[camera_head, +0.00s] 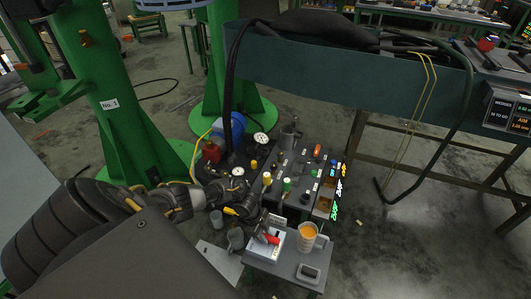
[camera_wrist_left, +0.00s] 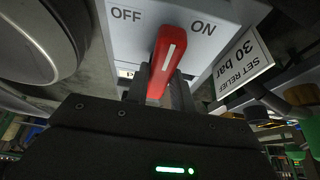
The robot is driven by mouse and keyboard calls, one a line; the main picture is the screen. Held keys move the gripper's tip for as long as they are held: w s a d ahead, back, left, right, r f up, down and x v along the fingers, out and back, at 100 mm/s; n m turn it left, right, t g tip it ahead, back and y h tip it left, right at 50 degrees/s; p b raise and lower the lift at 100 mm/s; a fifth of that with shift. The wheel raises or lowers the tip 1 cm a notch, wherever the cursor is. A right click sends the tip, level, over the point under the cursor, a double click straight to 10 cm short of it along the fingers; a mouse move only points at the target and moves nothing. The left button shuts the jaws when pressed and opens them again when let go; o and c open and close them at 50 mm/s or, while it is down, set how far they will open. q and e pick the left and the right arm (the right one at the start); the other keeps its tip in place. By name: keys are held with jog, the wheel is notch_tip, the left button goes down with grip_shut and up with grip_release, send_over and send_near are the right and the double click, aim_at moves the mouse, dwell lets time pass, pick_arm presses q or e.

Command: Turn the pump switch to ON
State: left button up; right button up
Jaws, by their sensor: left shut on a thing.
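The pump switch is a red lever (camera_head: 269,238) on a white box (camera_head: 262,250) at the front of the bench. In the left wrist view the red lever (camera_wrist_left: 167,55) has a white line and points up between the printed words OFF and ON on the white panel (camera_wrist_left: 205,45). My left gripper (camera_head: 265,228) reaches in from the left and is shut on the lever. In the left wrist view its dark fingers (camera_wrist_left: 164,88) lie on both sides of the lever's lower end. My right gripper is not in view.
A sign reading SET RELIEF 30 bar (camera_wrist_left: 243,62) stands close to the right of the switch panel. A mug of orange liquid (camera_head: 307,238) and a small dark device (camera_head: 308,272) sit beside the switch box. A console with knobs and gauges (camera_head: 285,178) stands behind.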

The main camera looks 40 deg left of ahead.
pick_arm(q)
jog(key=shift+a, duration=0.1)
jog(key=o, duration=1)
jog(key=shift+r, duration=0.25)
jog(key=p+v, duration=0.3)
jog(key=v, duration=0.7)
jog(key=shift+a+r, duration=0.1)
jog(key=shift+r, duration=0.05)
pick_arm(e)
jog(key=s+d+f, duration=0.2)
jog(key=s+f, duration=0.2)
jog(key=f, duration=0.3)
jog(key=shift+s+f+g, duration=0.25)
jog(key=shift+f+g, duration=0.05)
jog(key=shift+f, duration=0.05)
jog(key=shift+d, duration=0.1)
